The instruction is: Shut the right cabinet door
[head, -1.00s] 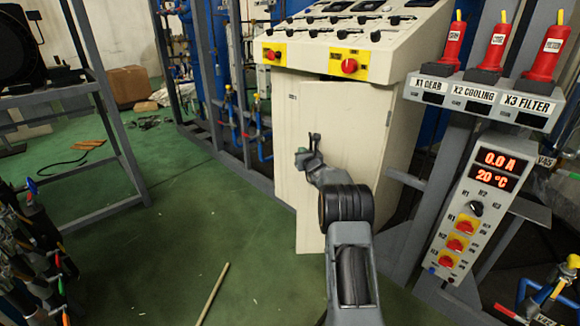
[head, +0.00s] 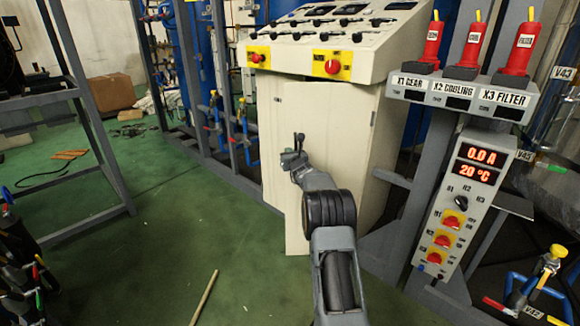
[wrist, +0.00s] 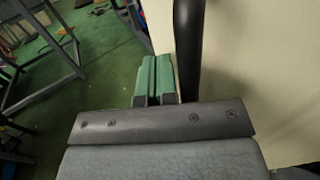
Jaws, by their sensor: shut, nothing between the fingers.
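The right cabinet door (head: 335,165) is a cream panel on the front of the console cabinet. It stands ajar, its lower left edge swung out from the cabinet front. My gripper (head: 298,146) is in front of the door, near its left part. In the wrist view the green fingers (wrist: 153,82) are closed together with nothing between them. A thick black bar (wrist: 188,50), apparently the door handle, stands just right of the fingers, before a cream surface. Whether the fingers touch the bar or door, I cannot tell.
The sloped console (head: 325,40) with red knobs overhangs the door. A grey panel (head: 462,200) with a red display stands at the right. A steel frame (head: 95,130) stands at the left. The green floor (head: 170,225) is mostly open, with a thin stick (head: 204,298) on it.

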